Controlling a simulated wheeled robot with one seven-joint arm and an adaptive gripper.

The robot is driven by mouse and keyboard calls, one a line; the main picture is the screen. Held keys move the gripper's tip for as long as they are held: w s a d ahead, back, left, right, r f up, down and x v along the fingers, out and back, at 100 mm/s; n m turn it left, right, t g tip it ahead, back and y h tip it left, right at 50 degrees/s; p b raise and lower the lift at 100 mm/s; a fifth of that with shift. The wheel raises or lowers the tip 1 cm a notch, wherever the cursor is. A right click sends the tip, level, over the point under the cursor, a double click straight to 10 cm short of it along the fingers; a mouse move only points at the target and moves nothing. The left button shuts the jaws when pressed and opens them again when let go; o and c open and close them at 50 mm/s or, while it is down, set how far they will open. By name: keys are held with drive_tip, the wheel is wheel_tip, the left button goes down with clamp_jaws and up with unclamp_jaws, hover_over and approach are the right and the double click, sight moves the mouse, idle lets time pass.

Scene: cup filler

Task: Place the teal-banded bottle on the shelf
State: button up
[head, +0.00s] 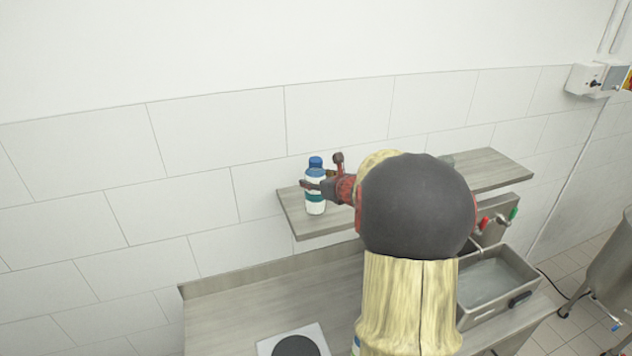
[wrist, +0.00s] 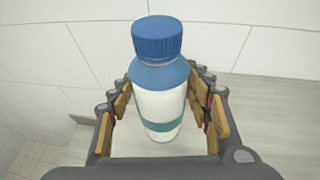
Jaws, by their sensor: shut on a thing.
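The teal-banded bottle (head: 315,204) is white with a blue cap and stands upright at the left end of the shelf (head: 490,169). I cannot tell whether its base touches the shelf or is slightly above it. My gripper (head: 319,186) reaches it from the right and is shut on it. In the wrist view the bottle (wrist: 160,103) sits between both fingers of my gripper (wrist: 164,108), with its teal band low on the body. Grey shelf surface (wrist: 262,112) shows beside it. My arm hides the middle of the shelf in the head view.
Below the shelf is a grey counter (head: 235,319) with a white plate holding a dark disc (head: 297,346). A metal basin (head: 497,283) is at the right. Part of another blue-and-white object (head: 356,345) shows beside my arm. A tiled wall is behind the shelf.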

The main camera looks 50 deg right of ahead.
drive_tip(key=shift+r, duration=0.1)
drive_tip(key=shift+f, duration=0.2)
drive_tip(key=o, duration=1.7)
drive_tip(key=shift+c, duration=0.2)
drive_tip(key=shift+s, duration=0.1)
